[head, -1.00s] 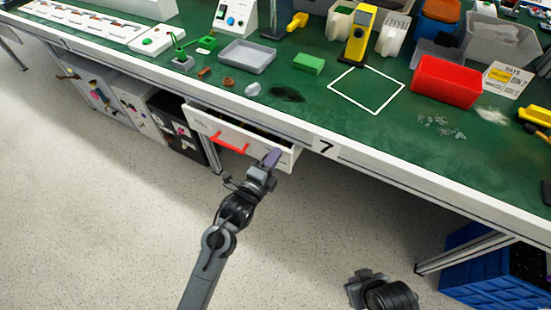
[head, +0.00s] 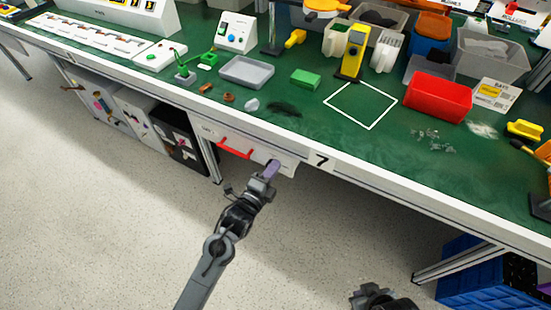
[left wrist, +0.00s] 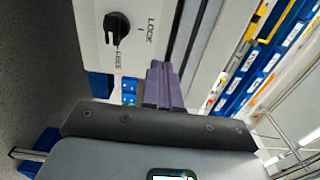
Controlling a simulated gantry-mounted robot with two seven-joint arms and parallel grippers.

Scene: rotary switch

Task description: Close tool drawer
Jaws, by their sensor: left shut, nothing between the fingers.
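The white tool drawer (head: 209,131) with a red handle (head: 235,149) is under the front edge of the workbench, and its inside no longer shows. My left gripper (head: 271,167) is shut and empty, its purple fingertips at the right part of the drawer front. In the left wrist view the shut fingers (left wrist: 163,86) are close to a white panel (left wrist: 135,45). That panel carries a black rotary knob (left wrist: 117,28) with the words LOCK and FREE. Whether the fingertips touch the panel I cannot tell. Part of my right arm shows at the bottom of the head view; its fingers are not visible.
The green bench top holds a grey tray (head: 247,72), a green block (head: 305,79), a red bin (head: 438,97) and a yellow device (head: 354,52). A blue crate (head: 478,277) stands under the bench at right. The floor before the drawer is clear.

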